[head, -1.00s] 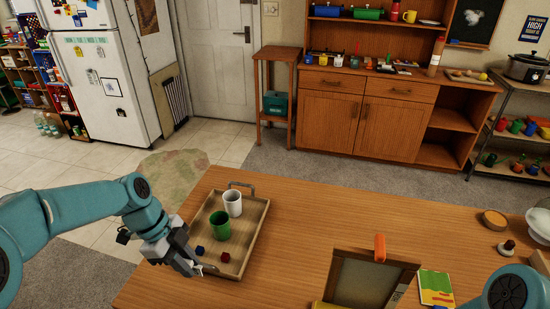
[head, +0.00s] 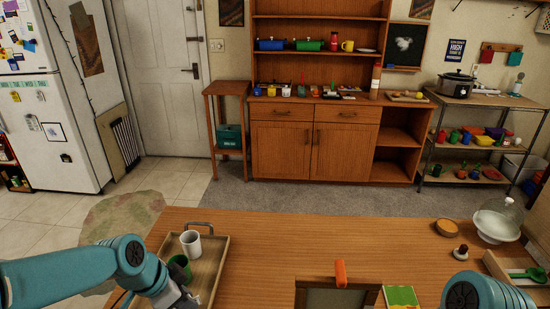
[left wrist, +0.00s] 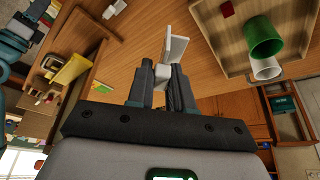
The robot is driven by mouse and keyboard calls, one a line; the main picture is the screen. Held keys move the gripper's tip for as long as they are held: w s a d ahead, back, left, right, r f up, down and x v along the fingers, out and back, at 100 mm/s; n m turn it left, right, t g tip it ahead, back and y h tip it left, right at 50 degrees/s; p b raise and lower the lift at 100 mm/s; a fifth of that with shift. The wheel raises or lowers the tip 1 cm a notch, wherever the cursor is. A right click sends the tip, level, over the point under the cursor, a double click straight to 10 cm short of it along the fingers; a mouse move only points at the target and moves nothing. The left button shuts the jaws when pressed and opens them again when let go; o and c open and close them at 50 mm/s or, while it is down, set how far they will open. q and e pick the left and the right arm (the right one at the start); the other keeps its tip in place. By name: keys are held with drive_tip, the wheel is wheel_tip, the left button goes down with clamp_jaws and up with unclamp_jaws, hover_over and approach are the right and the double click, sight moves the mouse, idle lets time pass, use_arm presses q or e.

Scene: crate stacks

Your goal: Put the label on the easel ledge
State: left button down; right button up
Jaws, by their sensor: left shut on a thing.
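My left gripper (left wrist: 162,80) is shut on a small pale bent piece, which looks like the label (left wrist: 176,45), in the left wrist view. It is held over the wooden table. In the head view the left gripper is at the bottom edge beside the tray, its fingertips and the label not discernible. The easel (head: 329,299) stands at the bottom middle of the head view with an orange piece (head: 340,273) on its top edge. Its lower part and ledge are out of frame. My right arm shows at the lower right, but its gripper is out of view.
The wooden tray (head: 218,262) holds a white cup (head: 190,243) and a green cup (head: 178,267); a red cube (left wrist: 227,8) shows there too. A green-yellow booklet (head: 400,297) lies right of the easel. The table (head: 290,245) between tray and easel is clear.

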use_arm(q)
drive_tip(key=n, duration=0.2)
drive_tip(key=w+n+t+y, duration=0.1)
drive_tip(key=n, duration=0.1)
drive_tip(key=w+n+y, duration=0.1)
drive_tip(key=n, duration=0.1)
drive_tip(key=shift+a+r+t, duration=0.1)
drive_tip(key=shift+t, duration=0.2)
drive_tip(key=n, duration=0.2)
drive_tip(key=n+y, duration=0.1)
drive_tip(key=n, duration=0.1)
drive_tip(key=shift+w+r, duration=0.1)
drive_tip(key=shift+w, duration=0.3)
drive_tip(key=s+f, duration=0.4)
drive_tip(key=shift+f+y, duration=0.3)
drive_tip(key=shift+f, duration=0.05)
